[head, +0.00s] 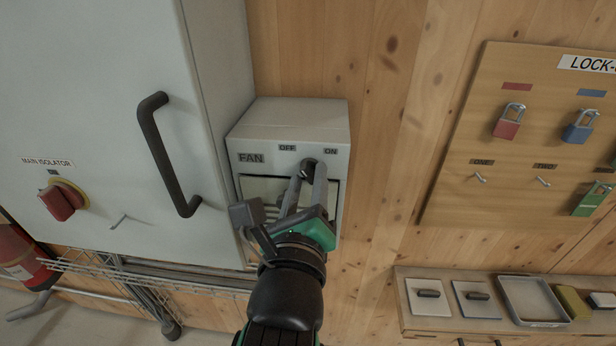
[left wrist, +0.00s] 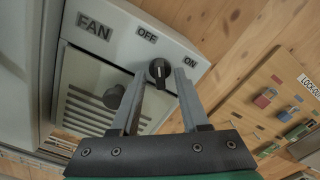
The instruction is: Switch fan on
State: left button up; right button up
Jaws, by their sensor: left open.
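The grey fan box (head: 292,118) is mounted on the wooden wall, with FAN, OFF and ON labels on its front. Its small black rotary knob (head: 308,164) sits below and between OFF and ON. My left gripper (head: 307,176) is open, with its fingertips at the knob. In the left wrist view the knob (left wrist: 159,71) shows between the two fingertips, one on each side; I cannot tell whether they touch it. A pale mark shows on the knob, but its pointing direction is unclear. My gripper hides much of the box's lower front. My right gripper is not in view.
A grey cabinet (head: 95,110) with a black handle (head: 160,150) and a red main isolator (head: 63,200) stands close left. A lock board (head: 450,190) with padlocks hangs right, above a shelf (head: 408,310). Bare wood lies between box and board.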

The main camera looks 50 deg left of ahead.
pick_arm(q)
jog(key=shift+w+a, duration=0.2)
jog(key=shift+w, duration=0.05)
jog(key=shift+c, duration=0.3)
grip_shut()
